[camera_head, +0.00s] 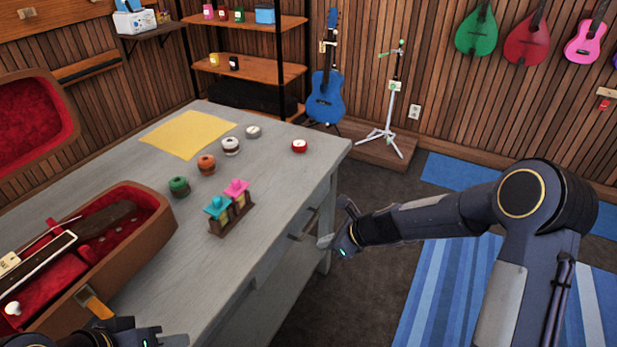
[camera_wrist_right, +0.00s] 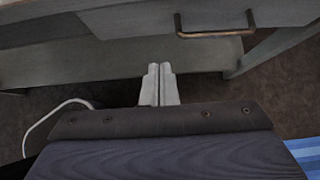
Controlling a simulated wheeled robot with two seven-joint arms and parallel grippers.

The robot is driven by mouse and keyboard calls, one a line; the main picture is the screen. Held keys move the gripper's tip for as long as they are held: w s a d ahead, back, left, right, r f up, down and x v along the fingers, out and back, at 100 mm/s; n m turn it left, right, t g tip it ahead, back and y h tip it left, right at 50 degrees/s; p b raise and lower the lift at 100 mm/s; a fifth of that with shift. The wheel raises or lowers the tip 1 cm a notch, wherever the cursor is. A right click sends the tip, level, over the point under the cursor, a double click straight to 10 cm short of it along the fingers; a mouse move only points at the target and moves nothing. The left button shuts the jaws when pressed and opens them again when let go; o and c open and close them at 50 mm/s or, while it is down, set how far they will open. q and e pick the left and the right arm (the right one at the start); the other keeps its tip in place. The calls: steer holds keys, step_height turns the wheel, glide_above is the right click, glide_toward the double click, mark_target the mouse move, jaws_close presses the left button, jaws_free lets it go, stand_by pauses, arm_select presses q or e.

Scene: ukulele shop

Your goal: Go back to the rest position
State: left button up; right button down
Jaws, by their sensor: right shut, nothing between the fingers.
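My right gripper (camera_head: 335,240) is beside the right side of the grey table, near a drawer handle (camera_head: 304,224). In the right wrist view its two fingers (camera_wrist_right: 159,84) are together with nothing between them, and the drawer handle (camera_wrist_right: 215,32) shows above and to the right. My left arm shows only in part at the bottom left of the head view, with a piece of my left gripper (camera_head: 172,340) at the lower edge. Its fingers are not clear enough to tell whether they are open or shut.
The grey table (camera_head: 270,170) holds an open red-lined case (camera_head: 160,215), a yellow sheet (camera_head: 188,133), small round tins and a wooden holder (camera_head: 232,222) with pink and teal pieces. A blue guitar (camera_head: 326,98) and white stand (camera_head: 386,130) are behind. Floor right of the table is open.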

steer(key=s+d+r+n+p, duration=0.1)
steer(key=s+d+r+n, duration=0.2)
steer(key=s+r+n, duration=0.45)
steer(key=s+d+r+n+p, duration=0.1)
steer(key=s+d+r+n, duration=0.35)
steer(key=r, duration=0.55)
steer(key=s+d+r+n+h+p, duration=0.1)
steer(key=s+d+n+h, duration=0.1)
steer(key=s+n, duration=0.3)
steer(key=s+d+r+n+t+h+p, duration=0.1)
steer(key=s+n, duration=0.4)
steer(key=s, duration=0.9)
steer(key=shift+d+r+h+p, duration=0.3)
steer(key=shift+d+h, duration=0.2)
steer(key=shift+d, duration=0.7)
